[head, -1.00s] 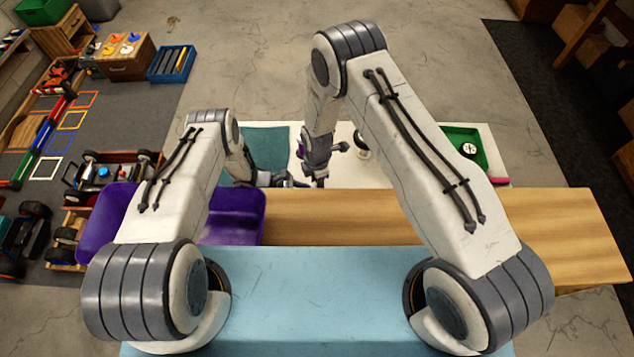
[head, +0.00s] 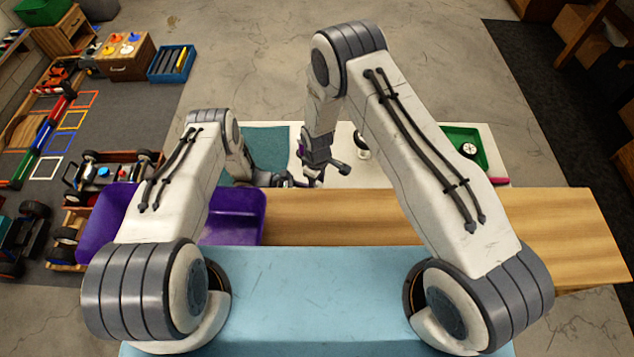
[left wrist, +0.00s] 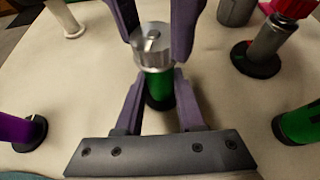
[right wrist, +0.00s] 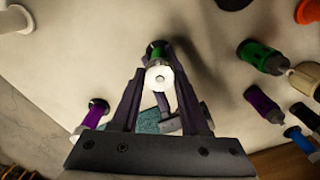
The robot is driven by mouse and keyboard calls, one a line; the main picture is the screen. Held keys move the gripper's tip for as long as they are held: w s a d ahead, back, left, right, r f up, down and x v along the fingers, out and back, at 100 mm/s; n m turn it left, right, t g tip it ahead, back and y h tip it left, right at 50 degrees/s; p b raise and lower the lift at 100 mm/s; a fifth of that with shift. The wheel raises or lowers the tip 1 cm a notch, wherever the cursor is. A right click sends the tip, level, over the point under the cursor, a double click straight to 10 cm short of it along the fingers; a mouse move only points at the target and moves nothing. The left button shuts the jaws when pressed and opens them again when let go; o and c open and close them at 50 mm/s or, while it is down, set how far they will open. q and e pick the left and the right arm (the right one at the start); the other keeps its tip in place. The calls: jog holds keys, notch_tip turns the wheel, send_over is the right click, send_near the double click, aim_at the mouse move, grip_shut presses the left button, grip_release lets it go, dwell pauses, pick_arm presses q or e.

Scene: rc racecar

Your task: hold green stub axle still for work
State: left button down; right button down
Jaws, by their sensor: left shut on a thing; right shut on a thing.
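The green stub axle (left wrist: 158,92) stands upright on the cream table, on a dark round base, with a silver cap (left wrist: 152,48) on its top. My left gripper (left wrist: 157,80) is shut on its green body from the near side. My right gripper (right wrist: 158,78) is shut on the silver cap, from above; its purple fingers also show at the top of the left wrist view. In the right wrist view, green shows just past the cap's pale round face. In the head view, my right gripper (head: 314,178) and left gripper (head: 288,182) meet and hide the axle.
A second purple piece (left wrist: 22,132) is left of the axle. A purple bin (head: 232,220) and green tray (head: 465,138) flank the work area.

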jog(key=m, duration=0.4)
jog(key=shift+m, duration=0.3)
jog(key=m, duration=0.3)
jog(key=shift+m, duration=0.4)
jog(key=m, duration=1)
jog(key=shift+m, duration=0.4)
jog(key=m, duration=0.3)
jog(key=shift+m, duration=0.3)
jog(key=m, duration=0.4)
jog(key=shift+m, duration=1.8)
